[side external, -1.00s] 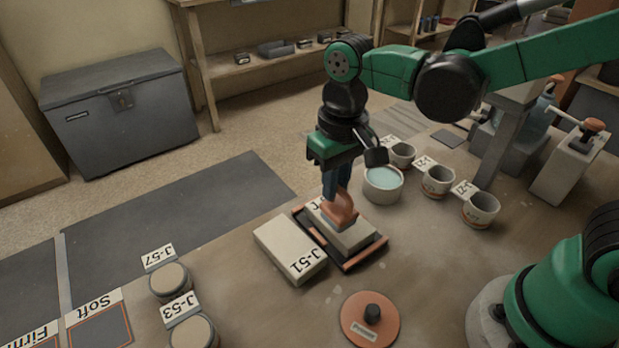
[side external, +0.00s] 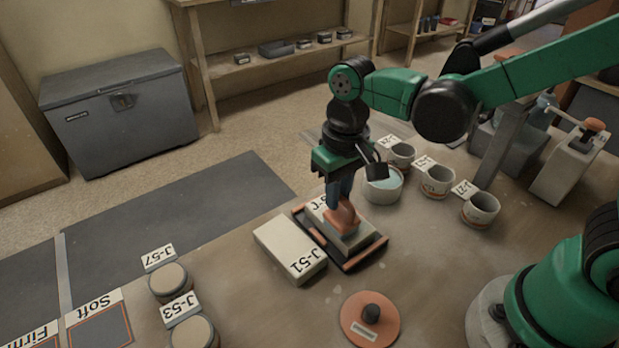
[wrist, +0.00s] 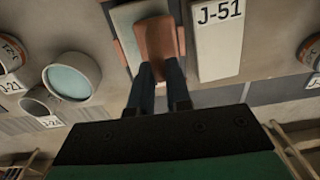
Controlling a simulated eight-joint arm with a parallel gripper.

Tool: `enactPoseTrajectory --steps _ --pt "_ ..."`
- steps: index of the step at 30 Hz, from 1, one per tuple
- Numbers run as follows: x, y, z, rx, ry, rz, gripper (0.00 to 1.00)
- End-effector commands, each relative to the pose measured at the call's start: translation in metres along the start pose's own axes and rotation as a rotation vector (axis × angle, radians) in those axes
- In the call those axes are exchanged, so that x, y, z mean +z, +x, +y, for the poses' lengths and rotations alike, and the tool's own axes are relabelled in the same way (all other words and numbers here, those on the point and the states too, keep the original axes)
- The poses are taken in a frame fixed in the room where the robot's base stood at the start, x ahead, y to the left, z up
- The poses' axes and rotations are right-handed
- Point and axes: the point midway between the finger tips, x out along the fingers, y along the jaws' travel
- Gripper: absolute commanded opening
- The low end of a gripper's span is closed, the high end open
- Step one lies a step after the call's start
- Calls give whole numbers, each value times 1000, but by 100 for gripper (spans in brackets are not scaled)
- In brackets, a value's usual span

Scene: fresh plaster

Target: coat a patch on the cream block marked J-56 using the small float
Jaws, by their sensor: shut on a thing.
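A cream block (side external: 352,240) lies in a dark frame with orange edges (side external: 366,257). Its label starts with J, and the rest is hidden by the tool and gripper. My gripper (side external: 341,200) is shut on the small orange-brown float (side external: 343,217), which is over the block's top face; I cannot tell whether it touches. In the wrist view the fingers (wrist: 160,72) hold the float (wrist: 157,38) above the pale block (wrist: 127,18). No coated patch can be made out. A second cream block, J-51 (side external: 287,248), lies close on the left.
A pot of pale blue-green material (side external: 383,187) stands behind the frame, with several labelled cups (side external: 437,182) to its right. A round orange lid with a black knob (side external: 369,320) lies in front. Round pots J-57 (side external: 170,283) and J-53 (side external: 192,332) stand front left, beside the Soft area (side external: 100,328).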

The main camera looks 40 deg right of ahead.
Motion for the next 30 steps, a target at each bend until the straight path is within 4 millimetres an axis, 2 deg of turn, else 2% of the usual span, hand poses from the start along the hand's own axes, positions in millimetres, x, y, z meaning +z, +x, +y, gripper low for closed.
enactPoseTrajectory --steps 2,7,20,30 --pt "0 0 -8 0 -3 0 0" --pt "-15 0 -6 -1 3 1 0" --pt "-13 -1 35 0 5 0 0" --pt "-14 0 1 0 -3 0 0"
